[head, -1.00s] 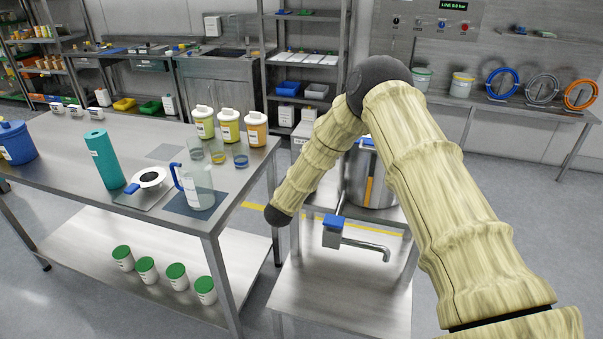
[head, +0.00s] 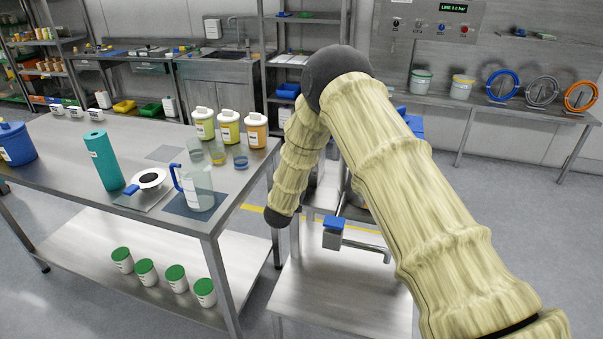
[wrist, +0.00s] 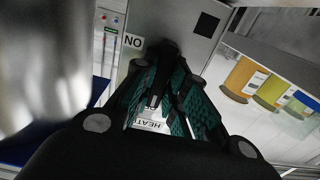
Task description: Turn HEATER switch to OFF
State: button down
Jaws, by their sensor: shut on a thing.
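The HEATER switch (wrist: 165,51) shows in the wrist view as a dark handle on a grey metal panel (wrist: 155,17). The panel reads upside down: an ON label (wrist: 133,41) is at upper left of the switch, and a partly covered HEATER label (wrist: 148,125) is below, between my fingers. My gripper (wrist: 170,76) has teal-padded fingers that are closed around the dark switch handle. The fingers hide much of the switch, so its exact angle is hard to tell. In the head view my own arm hides the gripper and the switch.
A steel stand (head: 340,300) carries the filler and its blue-capped spout (head: 334,226). The table on the left holds a pitcher (head: 197,188), a teal cylinder (head: 103,160) and several lidded jars. A wall panel (head: 430,22) with knobs is at the back. Floor at right is open.

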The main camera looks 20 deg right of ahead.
jog(key=shift+f, duration=0.2)
jog(key=c, duration=1.4)
grip_release()
jog(key=shift+r, duration=0.1)
jog(key=shift+c, duration=0.2)
jog(key=shift+s+a, duration=0.1)
jog(key=v, duration=1.1)
jog(key=shift+s+a, duration=0.2)
jog(key=shift+s, duration=0.1)
